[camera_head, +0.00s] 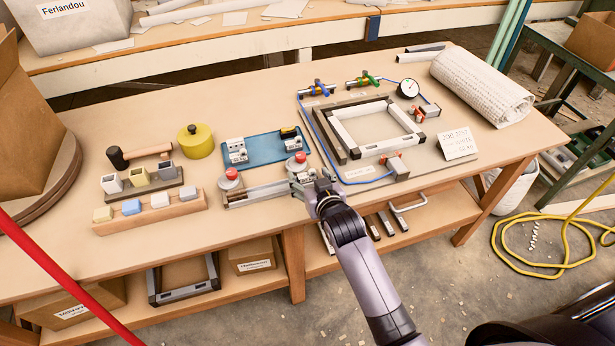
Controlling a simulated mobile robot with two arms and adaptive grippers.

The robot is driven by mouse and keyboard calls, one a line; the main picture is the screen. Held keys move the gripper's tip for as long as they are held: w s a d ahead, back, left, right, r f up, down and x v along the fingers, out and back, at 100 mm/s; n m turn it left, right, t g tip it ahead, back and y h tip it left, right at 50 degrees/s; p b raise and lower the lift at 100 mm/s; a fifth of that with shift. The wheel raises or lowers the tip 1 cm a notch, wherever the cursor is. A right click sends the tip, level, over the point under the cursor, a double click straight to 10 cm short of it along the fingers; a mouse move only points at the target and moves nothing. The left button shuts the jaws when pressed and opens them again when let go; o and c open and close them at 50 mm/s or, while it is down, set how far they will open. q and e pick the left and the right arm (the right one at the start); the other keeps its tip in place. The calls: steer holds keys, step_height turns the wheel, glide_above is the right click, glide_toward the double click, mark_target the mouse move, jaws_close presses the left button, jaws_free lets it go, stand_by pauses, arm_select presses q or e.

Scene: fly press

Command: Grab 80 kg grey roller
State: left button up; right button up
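I cannot pick out a grey roller marked 80 kg for certain; no such marking is readable. Small grey and yellow open-topped pieces, one grey piece (166,170) among them, stand on a dark rack. Pale yellow, blue and whitish blocks, one blue (131,207), sit on a wooden rack (150,216) in front. My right gripper (303,183) is over the bench near its front edge, at the right end of a metal bar fixture (258,193) with two red knobs. Its fingers are too small to judge, and contact is unclear. My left gripper is not in view.
A blue tray (265,150) with metal parts lies behind the fixture. A square frame (378,128) with blue hoses and a gauge (408,88) is to the right. Bare bench lies in front of the racks.

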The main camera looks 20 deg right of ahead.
steer(key=c, duration=1.1)
steer(key=shift+r, duration=0.1)
steer(key=shift+c, duration=0.2)
